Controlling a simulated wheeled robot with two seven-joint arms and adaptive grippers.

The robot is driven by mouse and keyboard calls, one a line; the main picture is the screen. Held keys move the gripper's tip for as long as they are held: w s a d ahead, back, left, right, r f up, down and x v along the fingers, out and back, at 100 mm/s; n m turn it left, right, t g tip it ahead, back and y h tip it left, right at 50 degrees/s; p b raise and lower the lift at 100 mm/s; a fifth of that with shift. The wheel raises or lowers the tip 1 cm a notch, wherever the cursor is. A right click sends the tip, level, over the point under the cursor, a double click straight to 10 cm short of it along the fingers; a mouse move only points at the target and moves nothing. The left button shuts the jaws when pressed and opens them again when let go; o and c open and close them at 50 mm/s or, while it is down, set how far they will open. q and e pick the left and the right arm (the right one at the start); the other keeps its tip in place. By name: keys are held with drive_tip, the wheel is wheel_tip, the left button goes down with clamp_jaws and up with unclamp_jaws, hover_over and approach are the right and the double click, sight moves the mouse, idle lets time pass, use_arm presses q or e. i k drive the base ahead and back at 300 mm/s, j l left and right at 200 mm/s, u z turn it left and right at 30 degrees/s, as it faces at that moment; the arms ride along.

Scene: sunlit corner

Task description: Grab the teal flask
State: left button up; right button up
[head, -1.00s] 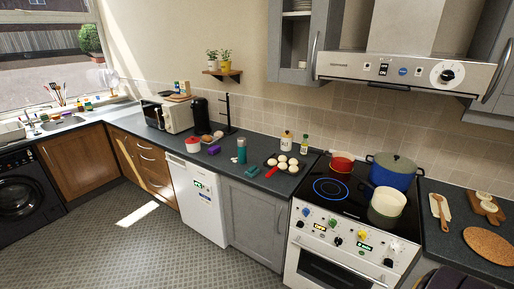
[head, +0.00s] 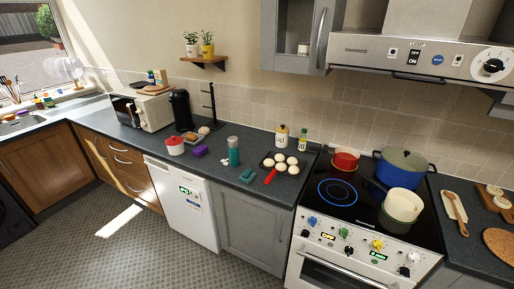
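The teal flask (head: 234,152) stands upright on the dark countertop in the head view, a little left of centre. It has a teal body and a grey top. It stands behind a small teal item (head: 249,175) and left of a dark tray of pale round buns (head: 281,163) with a red handle. Nothing covers the flask. Neither of my grippers shows in the view.
Left of the flask are a purple block (head: 200,151), a red and white pot (head: 175,146) and a black stand (head: 210,110). The hob (head: 340,193) with several pots lies to the right. Grey cabinets (head: 252,225) front the counter, with patterned floor before them.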

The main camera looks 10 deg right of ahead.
sight(233, 142)
drive_tip(key=i+z, duration=0.75)
drive_tip(key=i+j+z, duration=0.2)
drive_tip(key=z, duration=0.15)
